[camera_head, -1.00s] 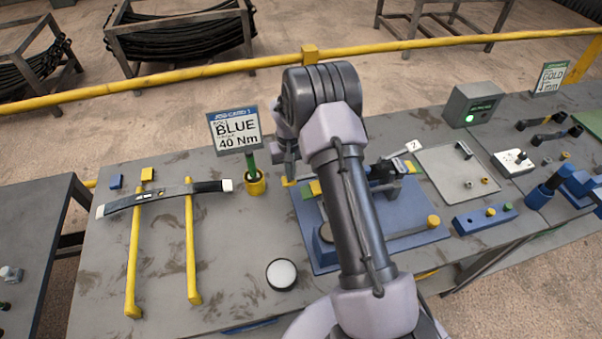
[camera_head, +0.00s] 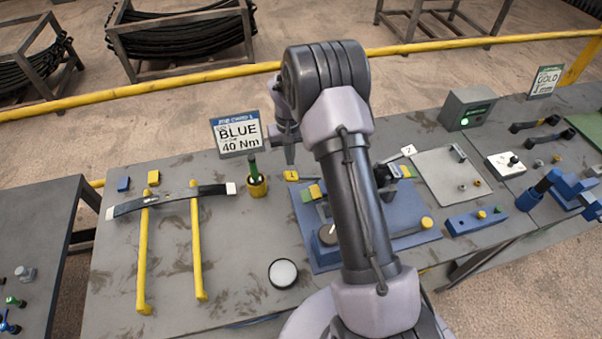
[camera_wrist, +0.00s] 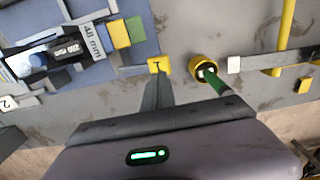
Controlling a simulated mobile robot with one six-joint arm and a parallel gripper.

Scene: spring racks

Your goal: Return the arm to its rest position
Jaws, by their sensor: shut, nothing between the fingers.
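My gripper (camera_head: 290,155) shows to the left of my upper arm in the head view, over the back part of the bench, partly hidden by my wrist. In the wrist view its fingers (camera_wrist: 158,88) are together with nothing between them, just below a yellow tag marked 1 (camera_wrist: 160,65). The gripper looks clear of the bench top, but the exact height cannot be told. My arm is bent, with its elbow high, and hides part of the blue fixture plate (camera_head: 416,238).
A yellow cup (camera_head: 257,188) with a green-handled tool stands left of the gripper, by the BLUE 40 Nm sign (camera_head: 238,134). A dark leaf spring (camera_head: 170,200) lies across two yellow bars. A round white-topped disc (camera_head: 283,272) is in front. A yellow rail (camera_head: 200,72) runs behind the bench.

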